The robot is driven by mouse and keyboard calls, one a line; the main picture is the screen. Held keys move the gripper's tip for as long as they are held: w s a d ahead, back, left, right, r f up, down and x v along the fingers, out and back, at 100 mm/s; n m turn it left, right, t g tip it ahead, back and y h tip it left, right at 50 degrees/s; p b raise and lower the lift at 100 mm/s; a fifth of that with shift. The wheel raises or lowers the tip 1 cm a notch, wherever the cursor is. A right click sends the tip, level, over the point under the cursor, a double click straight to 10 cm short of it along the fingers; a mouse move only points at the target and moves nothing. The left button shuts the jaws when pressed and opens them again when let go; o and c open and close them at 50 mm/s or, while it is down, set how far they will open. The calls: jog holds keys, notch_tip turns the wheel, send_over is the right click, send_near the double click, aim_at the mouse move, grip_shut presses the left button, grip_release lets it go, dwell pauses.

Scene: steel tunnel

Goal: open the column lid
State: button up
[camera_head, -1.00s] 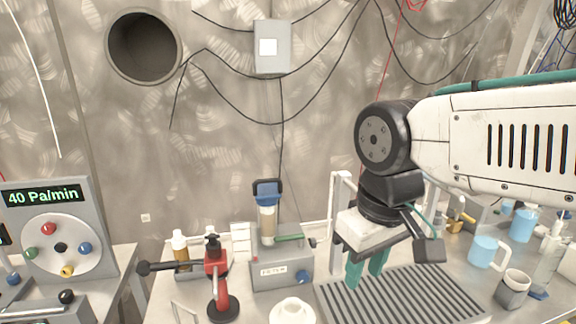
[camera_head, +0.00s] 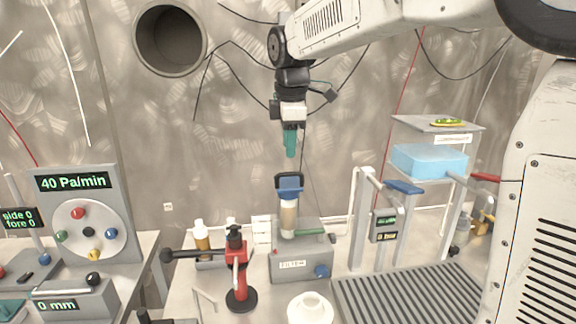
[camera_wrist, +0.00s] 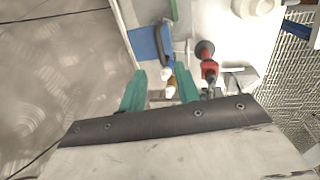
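The column lid (camera_head: 289,187) is a blue cap with a dark looped handle. It sits on top of the clear, tan-filled column (camera_head: 288,219), which stands upright on the grey filter box (camera_head: 302,262). My gripper (camera_head: 290,153) hangs pointing down above the lid, with a small gap between its green fingertips and the handle. In the wrist view my gripper (camera_wrist: 162,88) has its two green fingers apart with nothing held. A blue shape that appears to be the lid (camera_wrist: 145,44) lies beyond the fingertips there, not between them.
A red stand (camera_head: 238,268) with a black side knob and brown bottles (camera_head: 201,238) stand left of the filter box. A white funnel-like piece (camera_head: 310,308) is in front. A ribbed grey tray (camera_head: 415,296) and a post with a display (camera_head: 384,226) are to the right.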

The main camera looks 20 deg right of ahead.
aim_at(288, 174)
jog(key=f, duration=0.4)
jog(key=w+f, duration=0.1)
jog(key=f, duration=0.1)
jog(key=shift+w+d+f, duration=0.1)
jog(key=shift+f, duration=0.15)
grip_shut()
